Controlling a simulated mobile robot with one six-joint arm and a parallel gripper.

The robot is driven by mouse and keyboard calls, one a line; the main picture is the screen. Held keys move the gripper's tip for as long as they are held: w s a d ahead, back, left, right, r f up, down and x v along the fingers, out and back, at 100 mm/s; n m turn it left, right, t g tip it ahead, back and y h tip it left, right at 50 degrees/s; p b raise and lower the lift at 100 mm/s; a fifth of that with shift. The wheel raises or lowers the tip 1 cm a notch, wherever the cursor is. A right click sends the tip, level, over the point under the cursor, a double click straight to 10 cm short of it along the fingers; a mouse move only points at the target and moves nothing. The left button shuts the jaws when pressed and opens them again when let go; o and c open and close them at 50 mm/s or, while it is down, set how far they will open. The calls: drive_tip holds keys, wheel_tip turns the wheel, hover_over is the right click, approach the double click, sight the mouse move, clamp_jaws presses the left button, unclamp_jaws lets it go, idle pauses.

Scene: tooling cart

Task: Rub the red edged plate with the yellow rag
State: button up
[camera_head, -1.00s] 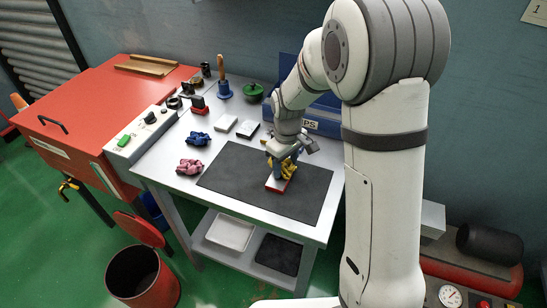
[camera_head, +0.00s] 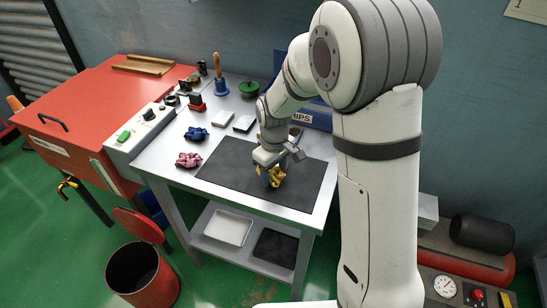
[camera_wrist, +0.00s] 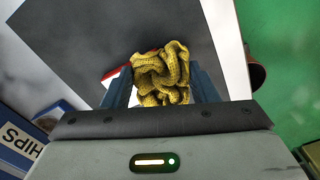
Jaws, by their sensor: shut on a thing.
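The crumpled yellow rag (camera_wrist: 160,76) is held between the two fingers of my gripper (camera_wrist: 163,88) in the wrist view. In the head view the rag (camera_head: 277,178) shows under my gripper (camera_head: 272,176), low over the dark mat. The red edged plate (camera_wrist: 115,73) shows only as a red and white corner beside and beneath the rag in the wrist view. In the head view my gripper and the rag hide nearly all of it. I cannot tell for certain whether the rag touches the plate.
The dark mat (camera_head: 222,168) lies on the cart top (camera_head: 165,160). Left of it are a blue rag (camera_head: 196,133) and a pink rag (camera_head: 188,160). Behind are a white block (camera_head: 222,118), a dark-sided block (camera_head: 243,123), a blue-based tool (camera_head: 221,86) and a green item (camera_head: 248,88).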

drive_tip(key=shift+s+a, duration=0.2)
drive_tip(key=shift+s, duration=0.2)
drive_tip(key=r, duration=0.1)
drive_tip(key=r+p, duration=0.1)
drive_tip(key=shift+s+a+r, duration=0.15)
drive_tip(key=shift+s+r, duration=0.1)
drive_tip(key=shift+r, duration=0.05)
drive_tip(key=shift+w+r+p, duration=0.15)
drive_tip(key=shift+r+p, duration=0.4)
drive_tip(key=shift+p, duration=0.05)
drive_tip(key=shift+r+p, duration=1.4)
drive_tip(key=shift+r, duration=0.85)
